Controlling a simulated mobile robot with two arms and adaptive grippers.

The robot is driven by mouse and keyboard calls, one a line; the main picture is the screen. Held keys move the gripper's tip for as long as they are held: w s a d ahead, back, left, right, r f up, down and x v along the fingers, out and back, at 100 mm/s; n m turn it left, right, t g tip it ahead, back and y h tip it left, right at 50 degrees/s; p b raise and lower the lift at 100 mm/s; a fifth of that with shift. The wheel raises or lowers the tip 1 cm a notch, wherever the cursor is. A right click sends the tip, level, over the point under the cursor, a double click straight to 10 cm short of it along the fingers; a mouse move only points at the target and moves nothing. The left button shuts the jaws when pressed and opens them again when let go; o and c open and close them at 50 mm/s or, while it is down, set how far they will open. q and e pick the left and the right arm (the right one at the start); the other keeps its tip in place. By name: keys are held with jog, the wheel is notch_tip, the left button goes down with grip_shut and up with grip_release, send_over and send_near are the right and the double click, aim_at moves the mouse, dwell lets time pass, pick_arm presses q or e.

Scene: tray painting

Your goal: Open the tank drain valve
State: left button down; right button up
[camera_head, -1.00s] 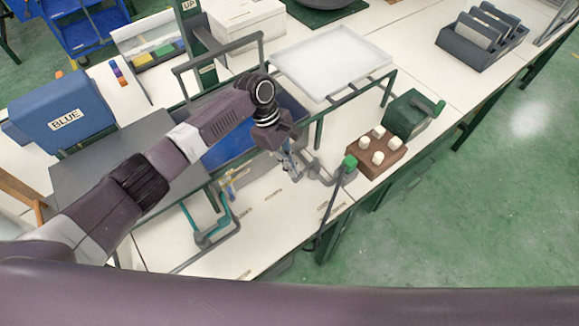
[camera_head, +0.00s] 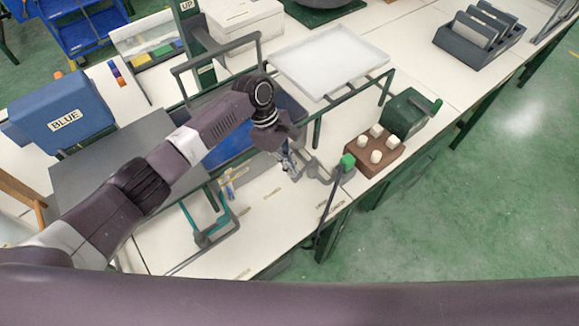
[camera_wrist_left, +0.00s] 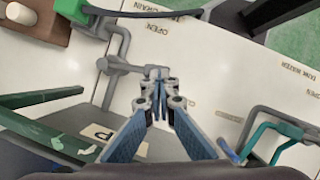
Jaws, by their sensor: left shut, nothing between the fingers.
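My left gripper (camera_head: 288,168) hangs over the white bench top beside grey pipework (camera_head: 314,169). In the left wrist view my left gripper (camera_wrist_left: 158,80) is shut, with nothing between its fingers. A grey valve lever (camera_wrist_left: 122,68) runs from the bent grey pipe (camera_wrist_left: 121,42) toward the fingertips. The fingertips are at or close to the lever's free end; I cannot tell whether they touch. A label ending in DRAIN (camera_wrist_left: 124,14) and an OPEN label (camera_wrist_left: 158,29) are printed on the bench nearby. My right gripper is out of view.
A brown block with white knobs (camera_head: 361,168) and a green crank box (camera_head: 406,115) stand to the right. A green-topped dark hose or rod (camera_head: 348,161) is close by. Teal and grey piping (camera_head: 204,237) lies left. A white tray (camera_head: 328,62) sits on a frame behind.

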pick_arm(q)
jog(key=shift+s+d+f+p, duration=0.1)
jog(key=shift+s+d+p, duration=0.05)
jog(key=shift+s+p, duration=0.2)
dwell(1.6)
jog(key=shift+s+d+p, duration=0.1)
jog(key=shift+d+p, duration=0.05)
jog(key=shift+p, duration=0.25)
dwell(5.1)
